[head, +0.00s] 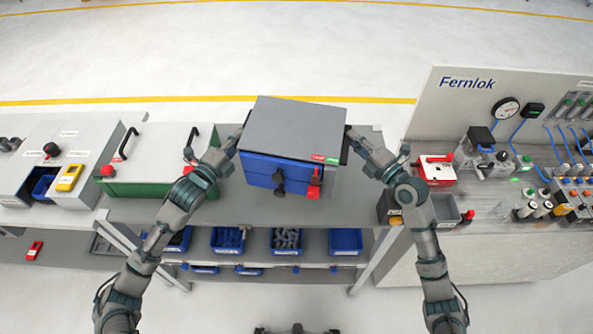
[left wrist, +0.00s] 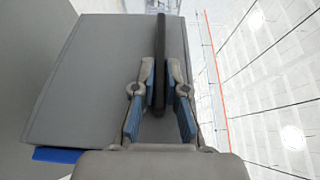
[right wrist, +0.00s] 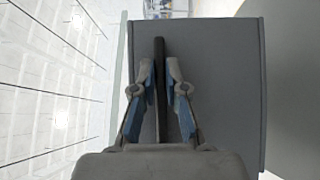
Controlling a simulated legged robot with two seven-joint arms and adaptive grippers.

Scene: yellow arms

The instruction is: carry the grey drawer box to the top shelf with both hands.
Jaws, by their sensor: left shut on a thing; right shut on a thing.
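The grey drawer box (head: 295,128) has a grey top and blue drawer fronts with a black handle and a red handle. In the head view it is between my two arms, over the grey shelf top; I cannot tell whether it touches that surface. My left gripper (head: 233,143) is at its left side, shut on a dark side handle, seen close in the left wrist view (left wrist: 160,85). My right gripper (head: 352,136) is at its right side, shut on the other dark handle, seen in the right wrist view (right wrist: 160,85). The box looks roughly level.
The shelf top (head: 150,211) has a green-fronted case (head: 160,160) left of the box. Blue bins (head: 228,240) sit on the lower shelf. At right stands a panel marked Fernlok (head: 465,84) with gauges, beside a red-and-white unit (head: 437,170) and a grey bin (head: 446,210).

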